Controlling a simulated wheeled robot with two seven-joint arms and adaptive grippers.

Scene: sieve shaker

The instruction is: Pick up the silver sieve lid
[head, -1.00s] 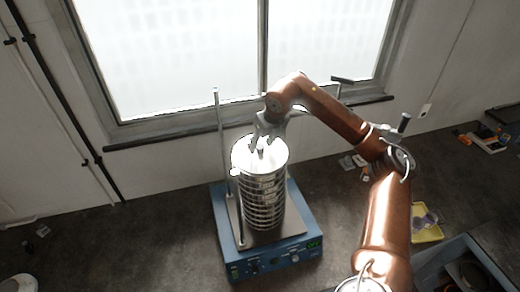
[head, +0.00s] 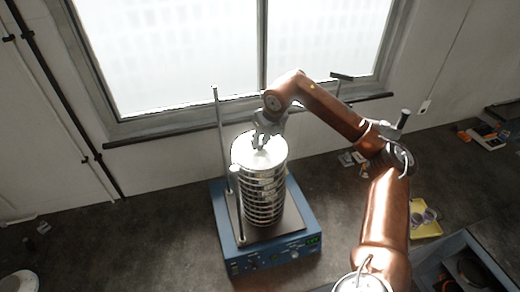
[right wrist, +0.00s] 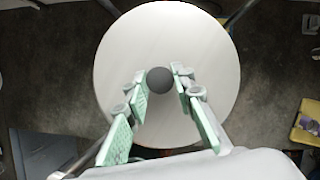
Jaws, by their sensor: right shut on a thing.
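The silver sieve lid (head: 248,156) lies on top of the sieve stack (head: 265,195); I see no gap below it. In the right wrist view the lid (right wrist: 165,45) is a pale round disc with a dark round knob (right wrist: 159,80) at its middle. My right gripper (head: 263,143) is above the lid, shut on its knob. In the right wrist view the green-padded fingers of my right gripper (right wrist: 160,76) flank the knob. The fingers hide the knob in the head view. My left gripper is not in view.
The stack stands on a blue shaker base (head: 270,258) between upright rods (head: 222,130). A window wall is behind. At right are a yellow tray (head: 428,228), a grey-blue bin (head: 478,248) and small items. The dark bench left of the shaker is mostly clear.

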